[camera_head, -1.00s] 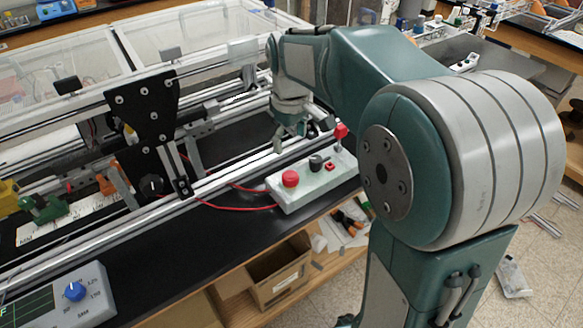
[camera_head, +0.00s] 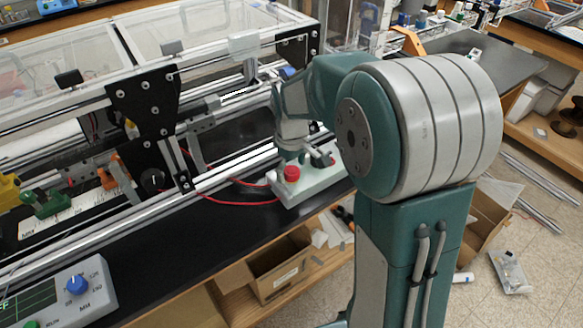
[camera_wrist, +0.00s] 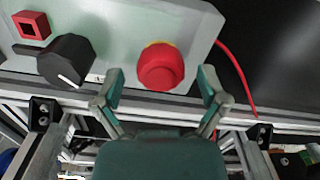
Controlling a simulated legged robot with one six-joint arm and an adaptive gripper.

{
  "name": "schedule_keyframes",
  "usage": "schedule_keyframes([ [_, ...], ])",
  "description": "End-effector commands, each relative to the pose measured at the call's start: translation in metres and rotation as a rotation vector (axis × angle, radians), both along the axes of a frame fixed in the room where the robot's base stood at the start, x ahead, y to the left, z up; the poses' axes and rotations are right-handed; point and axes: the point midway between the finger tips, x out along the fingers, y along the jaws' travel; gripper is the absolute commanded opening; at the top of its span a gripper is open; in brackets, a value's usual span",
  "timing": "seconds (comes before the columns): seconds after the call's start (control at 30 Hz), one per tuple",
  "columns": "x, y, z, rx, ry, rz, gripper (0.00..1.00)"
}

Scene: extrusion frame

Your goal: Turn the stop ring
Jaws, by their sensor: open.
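The stop ring is a round red mushroom-shaped button (camera_head: 291,173) with a yellow collar, on the pale control box (camera_head: 310,188). It also shows large in the wrist view (camera_wrist: 161,67), upper middle. My gripper (camera_wrist: 160,80) is open, with one finger left and one right of the red button in that picture. Whether the fingertips are level with the button or still above it, I cannot tell. Nothing is between the fingers that I can see being held. In the head view my gripper (camera_head: 297,157) is right at the button, with its fingertips partly hidden.
A black selector knob (camera_wrist: 66,62) and a red square switch (camera_wrist: 31,25) sit left of the button in the wrist view. A red cable (camera_wrist: 238,80) runs from the box. Aluminium rails (camera_head: 235,170) of the frame run close behind the box.

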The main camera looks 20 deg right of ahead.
Motion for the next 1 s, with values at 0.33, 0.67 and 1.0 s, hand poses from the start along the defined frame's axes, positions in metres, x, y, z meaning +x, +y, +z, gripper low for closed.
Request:
schedule_keyframes([
  [0.33, -0.0001, 0.0, 0.0001, -0.001, 0.001, 0.0, 0.1],
  [0.67, -0.0004, -0.0001, -0.0003, 0.0, 0.002, -0.029, 0.1],
  [1.0, -0.001, 0.0002, -0.0007, 0.0, 0.004, -0.233, 0.1],
])
